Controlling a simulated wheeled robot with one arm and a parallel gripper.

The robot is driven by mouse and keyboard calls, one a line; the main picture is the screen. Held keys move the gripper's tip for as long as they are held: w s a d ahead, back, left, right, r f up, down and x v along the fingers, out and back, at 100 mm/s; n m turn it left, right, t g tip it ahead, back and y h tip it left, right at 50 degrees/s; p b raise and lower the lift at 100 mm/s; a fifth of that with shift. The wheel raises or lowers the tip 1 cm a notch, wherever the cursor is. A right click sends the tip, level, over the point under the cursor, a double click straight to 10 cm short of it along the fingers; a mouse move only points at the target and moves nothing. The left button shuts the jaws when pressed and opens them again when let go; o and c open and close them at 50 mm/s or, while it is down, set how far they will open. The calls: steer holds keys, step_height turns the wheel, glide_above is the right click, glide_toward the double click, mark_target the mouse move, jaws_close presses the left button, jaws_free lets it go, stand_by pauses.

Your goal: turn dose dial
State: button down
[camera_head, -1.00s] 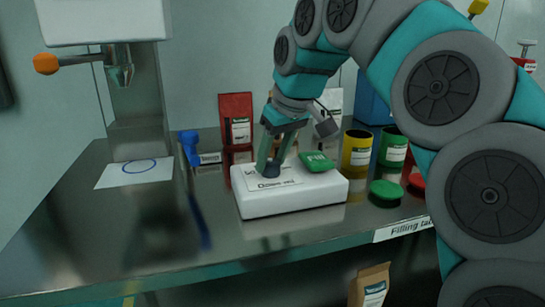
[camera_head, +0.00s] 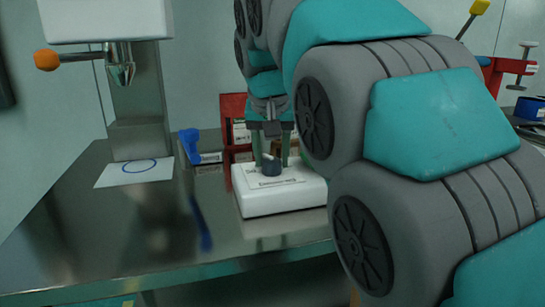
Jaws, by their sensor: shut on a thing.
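The dose dial (camera_head: 271,169) is a dark round knob on top of a white box (camera_head: 265,206) that stands on the metal table. A label with small print lies on the box around the dial. My gripper (camera_head: 271,160) points down over the box, its two green fingers at the left and right of the dial. It is shut on the dial. The right end of the box, with its green button, is hidden behind my arm.
The steel table (camera_head: 130,225) is clear at the front left. A white sheet with a blue ring (camera_head: 140,172) lies under a nozzle (camera_head: 121,66) with an orange-knobbed lever (camera_head: 47,61).

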steer(key=m+h, duration=0.1)
steer(key=m, duration=0.2)
steer(key=shift+a+m+g, duration=0.1)
steer(key=shift+m+g, duration=0.2)
steer(key=shift+m, duration=0.1)
steer(key=shift+a+m+g+h+p, duration=0.15)
steer(key=shift+m+h+p, duration=0.3)
steer(key=shift+m, duration=0.55)
steer(key=shift+d+m+g+h+p, duration=0.1)
steer(key=shift+m+g+h+p, duration=0.25)
steer(key=shift+m, duration=0.65)
steer(key=shift+a, duration=0.1)
steer(key=shift+c, duration=1.6)
jaws_free()
